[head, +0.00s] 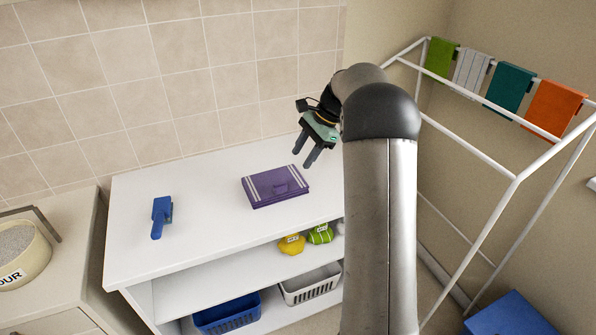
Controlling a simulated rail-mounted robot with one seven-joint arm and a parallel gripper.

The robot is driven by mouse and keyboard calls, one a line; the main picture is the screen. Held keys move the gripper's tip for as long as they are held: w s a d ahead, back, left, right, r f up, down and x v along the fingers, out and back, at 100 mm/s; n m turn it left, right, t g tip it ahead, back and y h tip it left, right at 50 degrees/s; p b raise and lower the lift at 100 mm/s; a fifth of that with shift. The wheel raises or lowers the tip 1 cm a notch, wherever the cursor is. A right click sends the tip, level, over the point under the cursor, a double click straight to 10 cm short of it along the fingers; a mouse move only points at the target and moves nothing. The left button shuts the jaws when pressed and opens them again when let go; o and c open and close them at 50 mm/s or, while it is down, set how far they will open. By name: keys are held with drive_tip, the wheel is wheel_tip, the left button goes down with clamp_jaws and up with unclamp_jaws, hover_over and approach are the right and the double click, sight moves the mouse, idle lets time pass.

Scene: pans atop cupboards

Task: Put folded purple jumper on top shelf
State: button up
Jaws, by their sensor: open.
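The folded purple jumper (262,191), with pale stripes, lies flat on the white top surface of the shelf unit (150,252). My gripper (305,160) is open and empty. Its fingers point down, above and just behind the jumper's right end in the picture. I see no contact between the fingers and the jumper. My arm hides the right end of the shelf unit.
A blue brush-like object (161,217) lies on the top surface at left. Yellow (291,244) and green (320,234) items sit on the shelf below. Blue (228,315) and grey (311,284) baskets stand lower. A white drying rack (467,233) with cloths stands at right.

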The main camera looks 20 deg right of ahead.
drive_tip(key=s+a+n+h, duration=0.1)
drive_tip(key=s+a+n, duration=0.3)
drive_tip(key=s, duration=0.5)
drive_tip(key=s+a+n+h, duration=0.2)
drive_tip(key=s+a+n, duration=0.2)
drive_tip(key=s, duration=0.5)
drive_tip(key=s+a+n+h, duration=0.1)
drive_tip(key=s+a+n, duration=0.4)
drive_tip(key=s, duration=0.4)
drive_tip(key=shift+s+a+r+h, duration=0.3)
drive_tip(key=shift+s+a+r, duration=0.1)
drive_tip(key=shift+a, duration=0.15)
drive_tip(key=s+f+n, duration=0.1)
drive_tip(key=s, duration=0.1)
drive_tip(key=s+f+n, duration=0.1)
drive_tip(key=s, duration=0.1)
drive_tip(key=s+f+n+h, duration=0.1)
drive_tip(key=s, duration=0.1)
drive_tip(key=shift+s+a, duration=0.2)
drive_tip(key=shift+s, duration=0.15)
drive_tip(key=shift+c, duration=0.6)
